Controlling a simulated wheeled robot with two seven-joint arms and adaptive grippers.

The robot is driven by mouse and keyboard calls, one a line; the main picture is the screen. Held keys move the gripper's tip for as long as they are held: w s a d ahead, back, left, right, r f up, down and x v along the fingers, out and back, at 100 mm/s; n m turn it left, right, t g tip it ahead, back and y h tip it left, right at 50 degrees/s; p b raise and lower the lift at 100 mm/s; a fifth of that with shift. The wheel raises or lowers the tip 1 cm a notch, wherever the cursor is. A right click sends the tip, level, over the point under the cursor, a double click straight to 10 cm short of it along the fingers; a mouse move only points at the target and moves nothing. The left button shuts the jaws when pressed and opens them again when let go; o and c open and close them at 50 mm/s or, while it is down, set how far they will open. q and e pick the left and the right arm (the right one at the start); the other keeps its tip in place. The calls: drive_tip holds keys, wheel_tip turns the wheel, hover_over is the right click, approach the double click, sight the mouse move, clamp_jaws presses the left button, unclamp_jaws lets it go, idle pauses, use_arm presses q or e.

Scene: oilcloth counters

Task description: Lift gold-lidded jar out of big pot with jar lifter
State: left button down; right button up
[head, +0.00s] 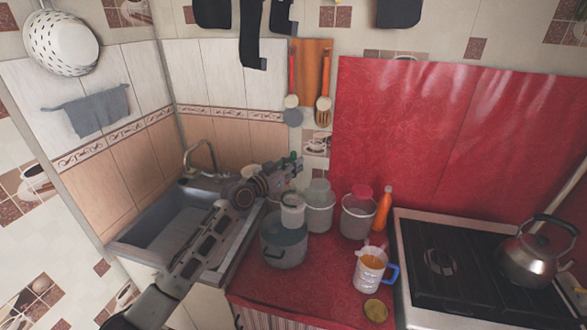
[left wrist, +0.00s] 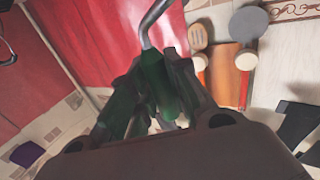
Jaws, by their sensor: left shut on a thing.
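My left gripper (head: 292,170) is shut on the green handles of the jar lifter (left wrist: 152,80), behind and above the big pot. The lifter's bent metal rod runs up and away in the left wrist view; its far end is out of sight. The big grey-green pot (head: 284,254) stands on the red counter beside the sink. A clear jar with a pale top (head: 292,214) shows at the pot's back rim; I cannot tell whether it is inside or behind, or whether the lifter touches it. No gold lid shows clearly on it. My right gripper is not in view.
Right of the pot stand a pale-lidded container (head: 320,214), a red-lidded container (head: 357,216) and an orange bottle (head: 383,208). Nearer are a measuring jug (head: 369,270) with a blue handle and a flat gold disc (head: 376,310). A stove with a kettle (head: 530,258) is right.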

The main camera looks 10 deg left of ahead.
use_arm(q)
drive_tip(key=shift+r, duration=0.6)
drive_tip(key=shift+s+d, duration=0.1)
